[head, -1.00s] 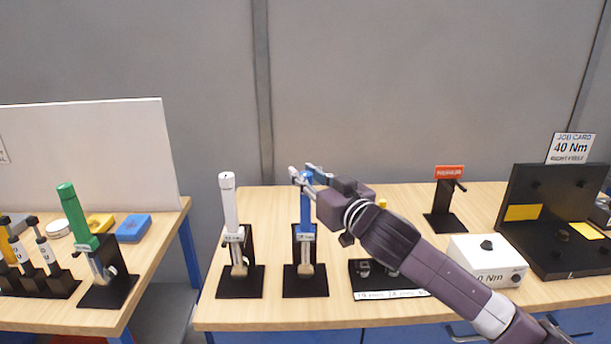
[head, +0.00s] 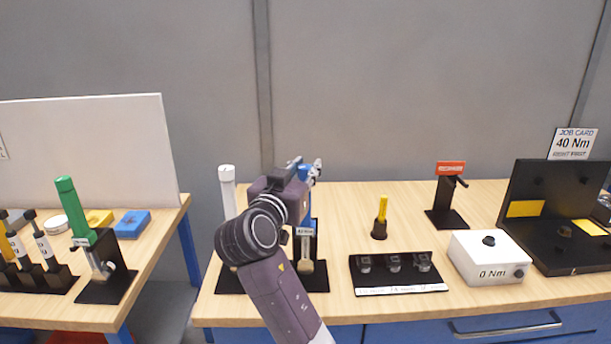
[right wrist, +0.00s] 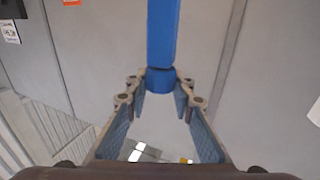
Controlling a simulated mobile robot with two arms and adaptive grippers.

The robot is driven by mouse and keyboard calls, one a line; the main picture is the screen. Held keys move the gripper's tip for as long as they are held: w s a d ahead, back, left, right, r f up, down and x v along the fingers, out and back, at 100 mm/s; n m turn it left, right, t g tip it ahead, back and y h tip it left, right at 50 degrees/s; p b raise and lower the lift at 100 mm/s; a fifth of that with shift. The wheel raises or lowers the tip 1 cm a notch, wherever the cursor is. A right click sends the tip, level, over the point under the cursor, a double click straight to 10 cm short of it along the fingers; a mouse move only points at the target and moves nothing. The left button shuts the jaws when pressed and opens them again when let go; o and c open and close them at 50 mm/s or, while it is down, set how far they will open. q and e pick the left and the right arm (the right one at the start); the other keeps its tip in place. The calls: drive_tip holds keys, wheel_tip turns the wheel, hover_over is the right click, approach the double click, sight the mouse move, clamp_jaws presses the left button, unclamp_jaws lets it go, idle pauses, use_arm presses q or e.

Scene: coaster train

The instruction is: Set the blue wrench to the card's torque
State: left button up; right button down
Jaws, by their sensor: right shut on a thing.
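The blue wrench (head: 306,212) stands upright in a black stand on the bench, with a small label on its body whose number is too small to read surely. My right gripper (head: 307,168) is shut on the top of its handle. In the right wrist view, the blue wrench (right wrist: 162,35) runs between the finger pads at the fingertips. The job card (head: 573,145) at the back right reads 40 Nm. My left gripper is not in view.
A white wrench (head: 227,183) stands just left, partly hidden by my right arm. A green wrench (head: 72,205) stands on the left bench. Right of the blue wrench are a yellow-handled tool (head: 382,210), a socket tray (head: 398,284) and a white box (head: 487,257) reading 0 Nm.

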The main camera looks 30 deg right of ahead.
sight(301, 171)
drive_tip(key=shift+m+g+h+b, duration=1.1)
drive_tip(key=shift+m+g, duration=0.2)
drive_tip(key=shift+g, duration=0.4)
drive_tip(key=c, duration=1.6)
unclamp_jaws()
drive_tip(key=shift+d, duration=0.1)
drive_tip(key=v, duration=0.7)
drive_tip(key=shift+a, duration=0.3)
